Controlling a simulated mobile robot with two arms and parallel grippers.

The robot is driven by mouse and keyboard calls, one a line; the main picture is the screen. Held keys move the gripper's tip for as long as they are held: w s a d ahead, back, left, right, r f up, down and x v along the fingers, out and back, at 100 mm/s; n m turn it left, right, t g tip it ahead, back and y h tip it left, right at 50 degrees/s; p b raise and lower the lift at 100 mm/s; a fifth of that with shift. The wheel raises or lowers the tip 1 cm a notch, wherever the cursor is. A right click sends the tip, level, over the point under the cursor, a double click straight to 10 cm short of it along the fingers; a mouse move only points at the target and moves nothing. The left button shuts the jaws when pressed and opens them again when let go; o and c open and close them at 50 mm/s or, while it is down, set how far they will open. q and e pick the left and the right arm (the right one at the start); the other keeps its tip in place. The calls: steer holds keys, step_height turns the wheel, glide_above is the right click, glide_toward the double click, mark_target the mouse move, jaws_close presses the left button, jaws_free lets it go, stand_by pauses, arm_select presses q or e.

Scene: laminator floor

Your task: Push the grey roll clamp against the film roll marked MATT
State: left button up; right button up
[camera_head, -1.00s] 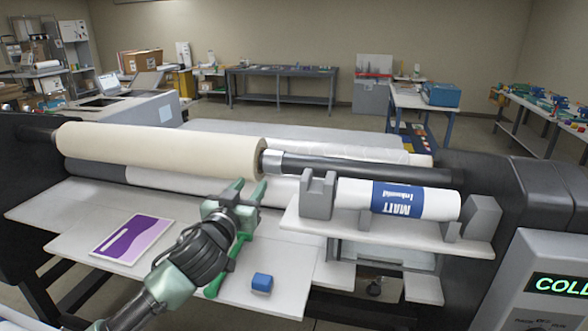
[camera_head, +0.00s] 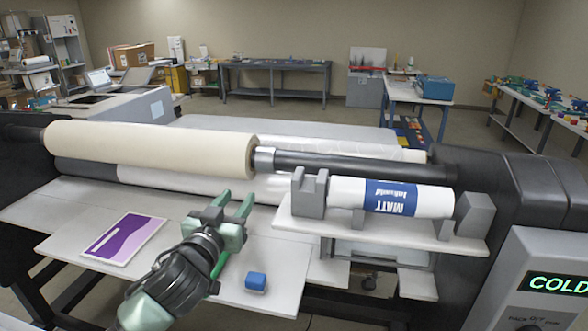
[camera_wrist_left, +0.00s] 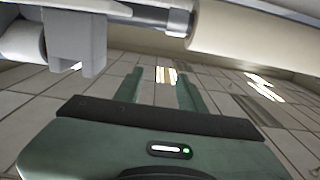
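The film roll marked MATT (camera_head: 345,192) is white with a blue band and lies on a white shelf (camera_head: 330,229) at right. A grey notched block (camera_head: 308,192) stands at its left end; whether they touch I cannot tell. It also shows in the left wrist view (camera_wrist_left: 75,35). A silver-grey collar (camera_head: 264,158) sits on the dark shaft beside the cream roll; which of the two is the clamp I cannot tell. My left gripper (camera_head: 236,201) is open and empty, left of the shelf and below the cream roll. Its fingers (camera_wrist_left: 161,88) stand apart. My right gripper is not in view.
The big cream roll (camera_head: 150,145) and shaft (camera_head: 350,166) span the machine behind my gripper. A purple-and-white sheet (camera_head: 125,240) and a blue cube (camera_head: 256,281) lie on the front table (camera_head: 190,215). A COLD display panel (camera_head: 555,284) is at right.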

arm_select(q)
steer(key=shift+s, duration=0.1)
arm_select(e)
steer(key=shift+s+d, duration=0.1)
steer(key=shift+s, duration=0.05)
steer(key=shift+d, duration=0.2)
arm_select(q)
steer(key=s+a+b, duration=0.1)
steer(key=s+b, duration=0.2)
steer(key=s, duration=0.4)
steer(key=shift+s+a, duration=0.2)
steer(key=shift+s, duration=0.1)
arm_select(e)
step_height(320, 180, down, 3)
